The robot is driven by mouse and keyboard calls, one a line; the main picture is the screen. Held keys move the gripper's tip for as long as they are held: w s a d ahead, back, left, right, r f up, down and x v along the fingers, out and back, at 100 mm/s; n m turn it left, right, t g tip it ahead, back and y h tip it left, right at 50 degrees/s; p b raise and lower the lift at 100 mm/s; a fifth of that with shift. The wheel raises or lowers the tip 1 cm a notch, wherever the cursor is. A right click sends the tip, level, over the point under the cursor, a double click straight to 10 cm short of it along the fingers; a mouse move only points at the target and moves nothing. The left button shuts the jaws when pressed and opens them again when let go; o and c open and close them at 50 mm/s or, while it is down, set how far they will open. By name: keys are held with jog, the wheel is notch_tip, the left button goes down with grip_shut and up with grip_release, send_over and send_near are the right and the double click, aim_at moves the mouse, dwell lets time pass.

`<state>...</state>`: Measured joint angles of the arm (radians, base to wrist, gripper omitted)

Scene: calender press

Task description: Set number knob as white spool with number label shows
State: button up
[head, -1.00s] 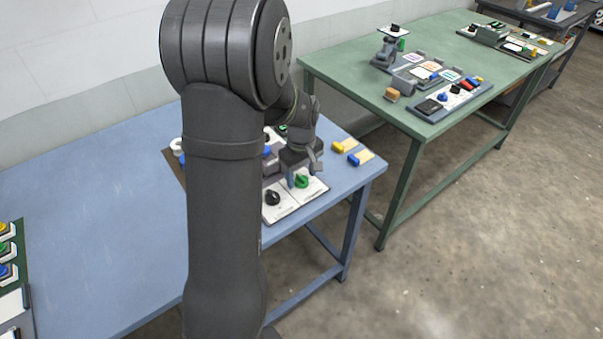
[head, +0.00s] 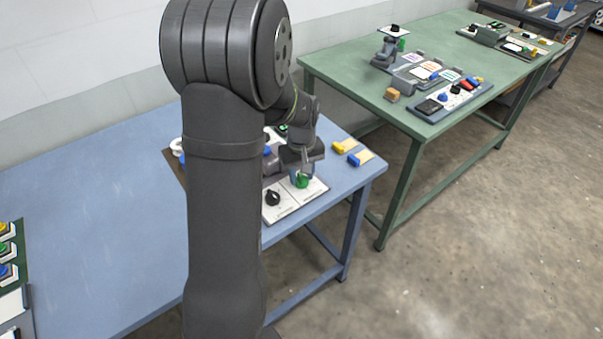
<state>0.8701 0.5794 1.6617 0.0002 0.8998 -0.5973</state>
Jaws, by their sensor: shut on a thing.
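A green knob (head: 302,182) sits on a white plate (head: 316,190) near the front right edge of the blue table. My gripper (head: 302,175) points down over this knob and is shut on it, partly covering it. A black knob (head: 272,198) stands on the white plate just left of it. A white round thing (head: 176,146), perhaps the spool, shows at the left behind my arm. No number can be read on it, and the knob markings are too small to read.
My arm hides much of the board on the blue table (head: 90,210). A yellow piece (head: 339,147) and a blue piece (head: 354,160) lie right of my gripper. A green table (head: 400,110) with other panels stands at the right. The blue table's left part is mostly clear.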

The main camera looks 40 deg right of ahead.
jog(key=m, duration=0.4)
jog(key=shift+m, duration=0.3)
jog(key=m, duration=1)
jog(key=shift+m, duration=3)
jog(key=o, duration=1)
